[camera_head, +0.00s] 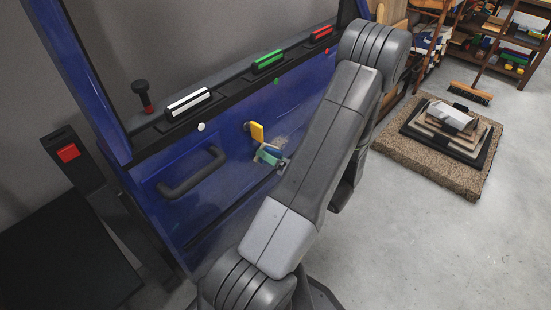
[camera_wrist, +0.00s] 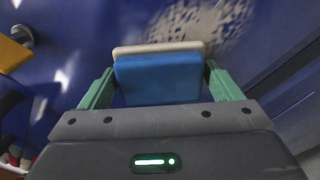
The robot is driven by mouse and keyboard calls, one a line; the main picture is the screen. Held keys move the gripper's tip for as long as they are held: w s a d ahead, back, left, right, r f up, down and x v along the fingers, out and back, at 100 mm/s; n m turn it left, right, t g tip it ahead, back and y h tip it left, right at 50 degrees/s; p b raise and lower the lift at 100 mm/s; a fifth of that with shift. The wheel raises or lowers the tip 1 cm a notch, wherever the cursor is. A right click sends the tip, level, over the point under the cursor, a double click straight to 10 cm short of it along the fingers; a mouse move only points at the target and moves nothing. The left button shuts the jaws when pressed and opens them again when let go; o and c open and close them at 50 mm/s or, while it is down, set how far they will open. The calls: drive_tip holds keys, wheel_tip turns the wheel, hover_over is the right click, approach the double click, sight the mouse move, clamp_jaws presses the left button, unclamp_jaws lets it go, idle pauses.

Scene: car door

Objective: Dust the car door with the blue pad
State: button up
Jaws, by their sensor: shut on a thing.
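The blue car door (camera_head: 205,185) stands upright in front of me, and its blue panel fills most of the wrist view (camera_wrist: 75,30). A pale, speckled dusty patch (camera_wrist: 205,22) lies on the panel just beyond the pad. My gripper (camera_wrist: 160,80) has green fingers shut on the two sides of the blue pad (camera_wrist: 158,80), which has a pale layer along its far edge. In the head view the gripper (camera_head: 270,156) is at the door's face, just below the yellow lever (camera_head: 257,131). I cannot tell whether the pad touches the panel.
A dark pull handle (camera_head: 190,173) sticks out from the door at left. White (camera_head: 189,101), green (camera_head: 268,61) and red (camera_head: 321,33) blocks sit along the top ledge. A brown mat (camera_head: 440,150) with stacked pieces lies at right; the grey floor below it is clear.

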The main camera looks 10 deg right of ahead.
sight(276, 148)
drive_tip(key=shift+w+a, duration=0.2)
drive_tip(key=shift+w+d+p, duration=0.35)
drive_tip(key=shift+w+d, duration=0.15)
drive_tip(key=shift+d, duration=0.2)
drive_tip(key=shift+w+d+p, duration=0.3)
drive_tip(key=shift+w+d, duration=0.15)
drive_tip(key=shift+d, duration=0.2)
drive_tip(key=shift+w+d+p, duration=0.5)
drive_tip(key=shift+w+d, duration=0.75)
drive_tip(key=shift+d, duration=0.25)
drive_tip(key=shift+w+d+p, duration=0.45)
drive_tip(key=shift+w+d, duration=0.8)
drive_tip(key=shift+d, duration=0.25)
drive_tip(key=shift+a, duration=0.1)
